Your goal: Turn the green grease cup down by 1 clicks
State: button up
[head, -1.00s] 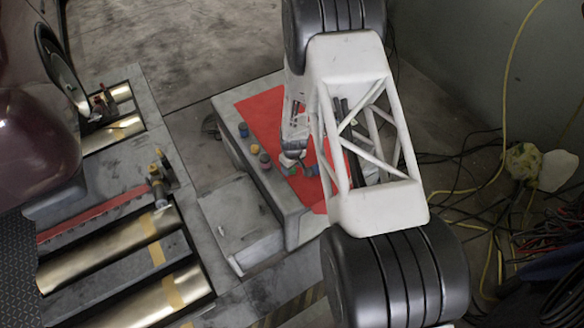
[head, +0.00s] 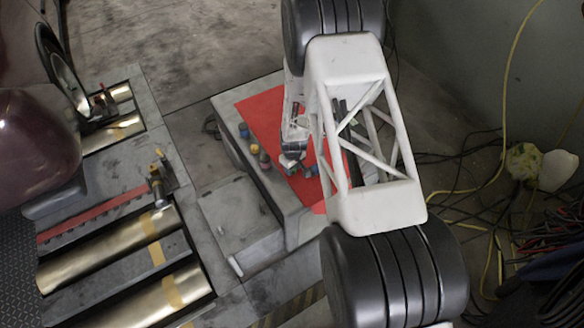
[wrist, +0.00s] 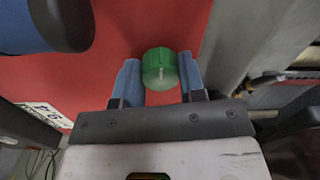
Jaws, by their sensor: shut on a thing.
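The green grease cup (wrist: 160,66) stands out against the red panel (wrist: 110,80) in the wrist view, with a pale mark on its near side. My gripper (wrist: 159,78) has one blue fingertip on each side of the cup and is shut on it. In the head view my gripper (head: 299,168) is down at the red-topped bench (head: 262,103), under my white arm link. I cannot make out the green cup in the head view; the gripper hides it.
A blue cup (head: 243,130), a yellow cup (head: 254,149) and a reddish cup (head: 264,161) stand in a row left of my gripper. A large blue rounded thing (wrist: 35,30) fills the wrist view's upper left corner. Rollers (head: 150,245) lie further left.

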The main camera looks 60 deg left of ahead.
jog(key=m, duration=0.4)
jog(key=shift+m, duration=1.9)
jog(key=o, duration=0.9)
jog(key=shift+r, duration=0.15)
jog(key=shift+d+r, duration=0.1)
jog(key=shift+r, duration=3.65)
